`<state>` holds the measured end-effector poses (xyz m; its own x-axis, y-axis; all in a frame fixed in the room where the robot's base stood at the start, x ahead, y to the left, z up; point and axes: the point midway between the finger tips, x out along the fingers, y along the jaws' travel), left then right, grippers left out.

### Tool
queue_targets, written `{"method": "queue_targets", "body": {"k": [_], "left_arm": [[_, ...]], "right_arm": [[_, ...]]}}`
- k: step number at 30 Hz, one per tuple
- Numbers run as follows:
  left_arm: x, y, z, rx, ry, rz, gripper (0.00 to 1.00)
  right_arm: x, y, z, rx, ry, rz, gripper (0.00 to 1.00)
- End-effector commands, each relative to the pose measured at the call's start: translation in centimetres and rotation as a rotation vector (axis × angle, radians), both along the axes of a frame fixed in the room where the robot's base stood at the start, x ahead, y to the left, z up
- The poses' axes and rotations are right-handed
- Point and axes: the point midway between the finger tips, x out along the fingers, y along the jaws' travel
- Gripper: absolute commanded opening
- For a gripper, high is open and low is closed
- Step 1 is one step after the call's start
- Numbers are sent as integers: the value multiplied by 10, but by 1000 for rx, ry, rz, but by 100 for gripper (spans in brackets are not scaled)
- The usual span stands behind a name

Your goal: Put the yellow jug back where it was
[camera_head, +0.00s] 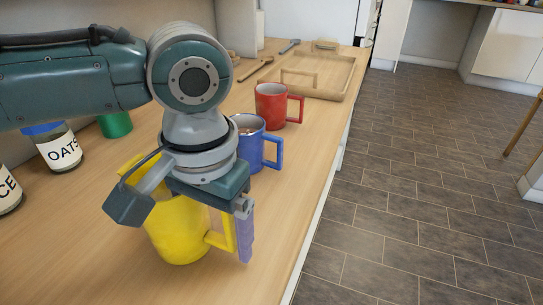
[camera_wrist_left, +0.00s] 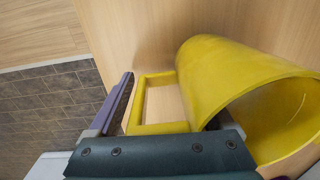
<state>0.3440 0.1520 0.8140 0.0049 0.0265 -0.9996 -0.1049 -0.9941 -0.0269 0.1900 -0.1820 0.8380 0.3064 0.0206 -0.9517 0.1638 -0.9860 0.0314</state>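The yellow jug (camera_head: 178,235) stands on the wooden counter at the near edge of the head view, partly hidden by my left gripper (camera_head: 232,235). Its square handle (camera_head: 217,240) points right. In the left wrist view the jug (camera_wrist_left: 225,70) shows its open mouth at lower right, and its handle (camera_wrist_left: 152,78) faces left. My left gripper (camera_wrist_left: 165,112) looks open at the handle. One purple finger is outside the handle, with a small gap; the other finger is mostly hidden by the jug's rim. My right gripper is not in view.
A blue mug (camera_head: 247,150) and a red mug (camera_head: 272,107) stand behind the jug. A wooden tray (camera_head: 345,85) lies farther back. An oats jar (camera_head: 60,150), another jar (camera_head: 8,190) and a green container (camera_head: 115,125) are at left. The counter's edge (camera_head: 318,190) runs along the right.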

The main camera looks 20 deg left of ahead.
Motion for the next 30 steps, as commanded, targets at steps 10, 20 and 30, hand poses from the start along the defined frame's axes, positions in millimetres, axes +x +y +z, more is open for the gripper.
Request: {"method": "queue_targets", "body": {"k": [10,20,30], "left_arm": [[0,0,2,0,-1,0,95],[1,-2,61,-2,-4,-1,95],[0,-3,118,-1,-1,0,95]], "right_arm": [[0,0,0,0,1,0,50],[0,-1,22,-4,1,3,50],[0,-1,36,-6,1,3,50]]}}
